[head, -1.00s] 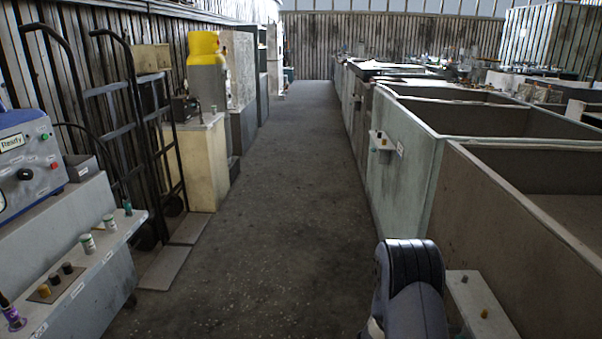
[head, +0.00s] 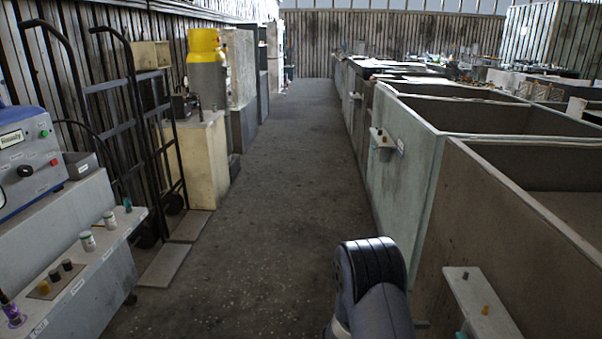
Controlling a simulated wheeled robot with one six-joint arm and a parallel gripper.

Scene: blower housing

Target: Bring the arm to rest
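Part of my arm (head: 372,280) shows at the bottom of the head view, a dark rounded joint with a grey link below it. It stands over the aisle floor, left of the small shelf on the near brown bin. My gripper is not in view, so I cannot see its fingers or whether it holds anything.
A brown bin (head: 478,225) and a pale green bin (head: 405,165) line the right side. A small shelf (head: 480,303) juts from the brown bin near my arm. A bench (head: 85,270) and hand trucks (head: 150,130) stand left. The aisle floor (head: 265,200) between is clear.

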